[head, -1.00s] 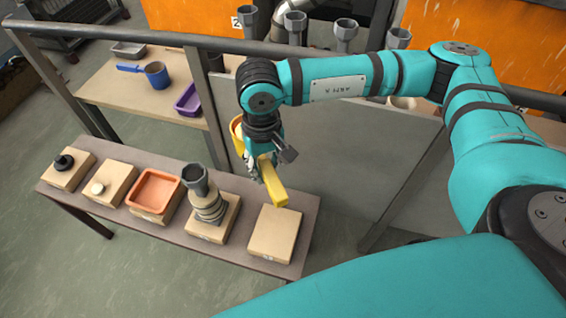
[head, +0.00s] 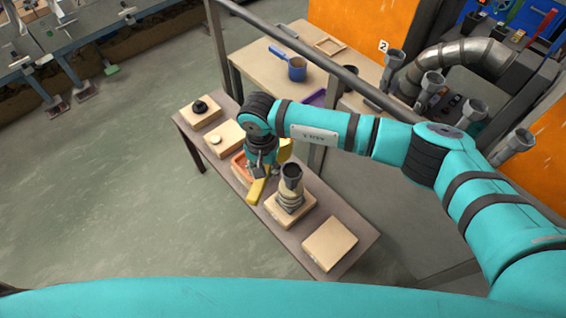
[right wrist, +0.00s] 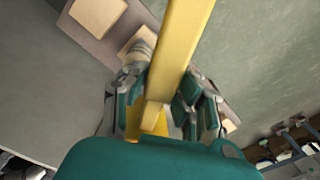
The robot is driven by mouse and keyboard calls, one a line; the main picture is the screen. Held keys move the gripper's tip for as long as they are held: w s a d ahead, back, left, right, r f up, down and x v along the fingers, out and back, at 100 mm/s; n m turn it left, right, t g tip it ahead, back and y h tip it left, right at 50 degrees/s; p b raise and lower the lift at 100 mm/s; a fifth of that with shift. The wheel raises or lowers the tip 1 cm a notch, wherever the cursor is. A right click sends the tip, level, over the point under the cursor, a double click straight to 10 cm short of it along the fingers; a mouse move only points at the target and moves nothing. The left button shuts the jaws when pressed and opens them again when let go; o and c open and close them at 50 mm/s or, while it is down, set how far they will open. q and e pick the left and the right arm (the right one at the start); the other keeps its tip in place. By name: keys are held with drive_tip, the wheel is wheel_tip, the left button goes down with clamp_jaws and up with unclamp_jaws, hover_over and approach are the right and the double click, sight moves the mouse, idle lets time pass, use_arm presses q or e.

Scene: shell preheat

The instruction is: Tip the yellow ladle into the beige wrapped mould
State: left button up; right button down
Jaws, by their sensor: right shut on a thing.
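The yellow ladle (head: 258,191) is held by its handle in my right gripper (head: 262,173), left of the mould and above the bench. Part of its yellow bowl (head: 286,149) shows behind the gripper; its inside and contents are hidden. In the right wrist view the handle (right wrist: 180,45) runs between the fingers of the right gripper (right wrist: 167,100). The beige wrapped mould (head: 290,194), with a dark grey cup on top, stands upright on a wooden block. The ladle and mould look apart. My left gripper is not in view.
An orange tray (head: 239,168) sits beneath the gripper, partly hidden. Blocks with a black knob (head: 200,106) and white disc (head: 216,139) stand left; a bare block (head: 329,244) stands right. A blue-handled pot (head: 297,70) is on the back table, behind a metal rail (head: 300,52).

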drive_tip(key=shift+f, duration=0.45)
drive_tip(key=shift+w+a+f+t+y+b, duration=0.1)
drive_tip(key=shift+f+t+y+b, duration=0.1)
drive_tip(key=shift+f+y+b, duration=0.45)
drive_tip(key=shift+s+a+f+t+y+b, duration=0.1)
drive_tip(key=shift+a+f+t+y+b, duration=0.1)
drive_tip(key=shift+f+y+b, duration=0.45)
drive_tip(key=shift+w+a+f+t+y+b, duration=0.1)
drive_tip(key=shift+f+t+y+b, duration=0.1)
drive_tip(key=shift+f+y+b, duration=0.45)
drive_tip(key=shift+r, duration=0.25)
drive_tip(key=shift+y, duration=0.25)
drive_tip(key=shift+b, duration=0.65)
